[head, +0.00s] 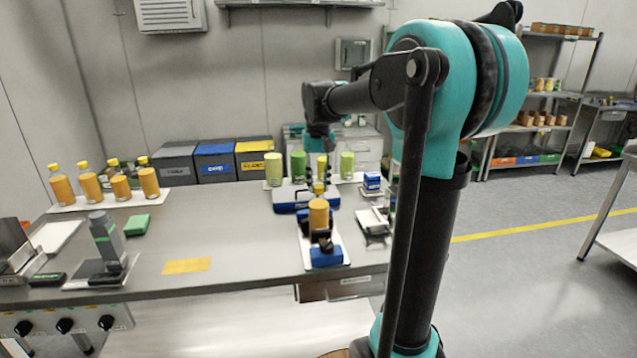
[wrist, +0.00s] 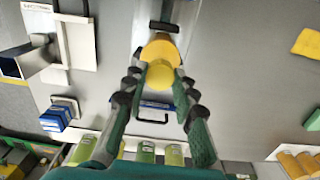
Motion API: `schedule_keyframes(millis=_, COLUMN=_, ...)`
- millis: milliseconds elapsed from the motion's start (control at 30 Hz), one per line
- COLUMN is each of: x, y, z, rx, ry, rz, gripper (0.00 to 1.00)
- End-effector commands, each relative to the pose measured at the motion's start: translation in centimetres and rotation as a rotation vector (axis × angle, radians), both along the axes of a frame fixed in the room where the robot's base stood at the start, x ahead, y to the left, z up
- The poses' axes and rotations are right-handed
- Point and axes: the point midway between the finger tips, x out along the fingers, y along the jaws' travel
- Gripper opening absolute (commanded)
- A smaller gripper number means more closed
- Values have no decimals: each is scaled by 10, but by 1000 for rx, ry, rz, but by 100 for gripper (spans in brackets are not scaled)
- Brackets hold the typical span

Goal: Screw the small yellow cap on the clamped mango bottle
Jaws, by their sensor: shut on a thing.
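The mango bottle (head: 318,214) stands upright in the clamp, its body orange. In the wrist view the orange bottle (wrist: 161,48) shows just beyond the cap. The small yellow cap (wrist: 159,78) lies between my fingertips; in the head view the cap (head: 318,187) is at the top of the bottle. My gripper (wrist: 158,80) is shut on the cap and points down over the bottle (head: 321,172). I cannot tell whether the cap is seated on the neck threads. The clamp (head: 327,255) has a blue front block and a pale base plate.
Green bottles (head: 298,165) stand behind the clamp. Several capped orange bottles (head: 90,182) stand on a tray at the left. A grey device (head: 106,240), a green block (head: 137,224) and a yellow mat (head: 187,266) lie left of the clamp. The table between is mostly clear.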

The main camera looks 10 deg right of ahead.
Motion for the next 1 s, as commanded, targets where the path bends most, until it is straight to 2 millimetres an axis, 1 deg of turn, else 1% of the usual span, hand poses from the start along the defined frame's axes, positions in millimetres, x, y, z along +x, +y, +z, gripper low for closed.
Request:
schedule_keyframes(millis=200, x=0, y=0, z=0, rx=0, ry=0, rz=-275, gripper=0)
schedule_keyframes(millis=300, x=0, y=0, z=0, rx=0, ry=1, rz=-365, gripper=0)
schedule_keyframes(millis=467, x=0, y=0, z=0, rx=0, ry=0, rz=-429, gripper=0)
schedule_keyframes(millis=533, x=0, y=0, z=0, rx=0, ry=0, rz=-481, gripper=0)
schedule_keyframes(millis=900, x=0, y=0, z=-1, rx=-1, ry=0, rz=-947, gripper=0)
schedule_keyframes(millis=1000, x=0, y=0, z=-1, rx=-1, ry=1, rz=-1028, gripper=0)
